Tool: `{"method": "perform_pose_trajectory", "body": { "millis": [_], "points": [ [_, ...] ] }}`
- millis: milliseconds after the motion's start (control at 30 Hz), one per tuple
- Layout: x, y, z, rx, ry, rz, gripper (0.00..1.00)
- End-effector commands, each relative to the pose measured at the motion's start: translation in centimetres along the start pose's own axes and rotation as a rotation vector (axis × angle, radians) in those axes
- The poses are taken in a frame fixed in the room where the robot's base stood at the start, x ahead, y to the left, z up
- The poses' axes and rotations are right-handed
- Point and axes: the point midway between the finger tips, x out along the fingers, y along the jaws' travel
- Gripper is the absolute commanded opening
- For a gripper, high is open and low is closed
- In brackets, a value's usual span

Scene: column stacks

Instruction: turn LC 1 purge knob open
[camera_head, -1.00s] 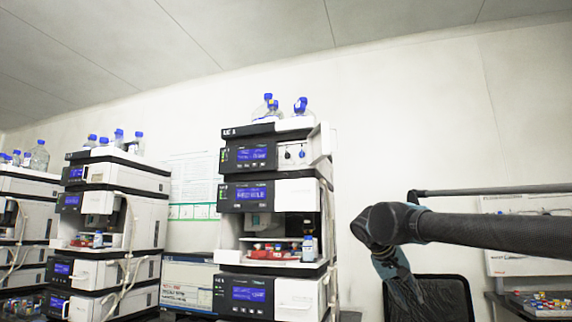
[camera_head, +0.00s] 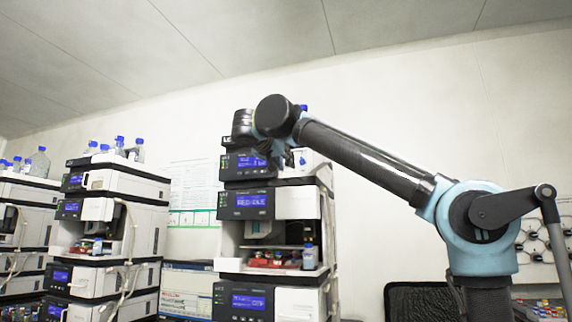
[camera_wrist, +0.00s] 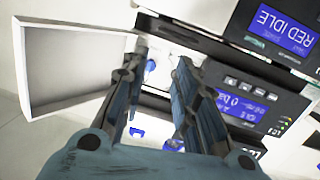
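In the head view, the pump module (camera_head: 247,162) with a lit blue display is the upper unit of the middle stack. My gripper (camera_head: 288,158) is at its right front, and the arm hides the knob area there. In the wrist view, the picture is turned and the module's display (camera_wrist: 242,106) is at right. My gripper (camera_wrist: 163,62) is open, its two fingers spread, pointing at the module's front. A small blue knob (camera_wrist: 150,65) shows between the fingertips, nearer the left finger. No contact with it is visible. The other knob cannot be made out clearly.
An open white door (camera_wrist: 75,65) hangs left of the fingers in the wrist view. Below the pump is a module reading IDLE (camera_head: 246,200). Blue-capped bottles (camera_wrist: 137,132) stand on the stack. Another stack (camera_head: 110,215) is at left in the head view.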

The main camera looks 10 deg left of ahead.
Motion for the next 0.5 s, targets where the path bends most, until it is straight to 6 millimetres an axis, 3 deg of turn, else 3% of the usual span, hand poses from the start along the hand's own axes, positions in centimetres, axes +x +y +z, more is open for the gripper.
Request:
{"method": "perform_pose_trajectory", "body": {
  "millis": [100,233,367,500],
  "points": [
    [-3.0,-2.2,-2.7,0.050,0.063,-0.049,0.28],
    [-4.6,-3.3,-4.2,0.084,0.102,-0.076,0.28],
    [-4.7,-3.5,-4.7,0.096,0.112,-0.083,0.28],
    [-3.4,-3.6,-4.9,0.096,0.112,-0.082,0.28]
  ]
}}
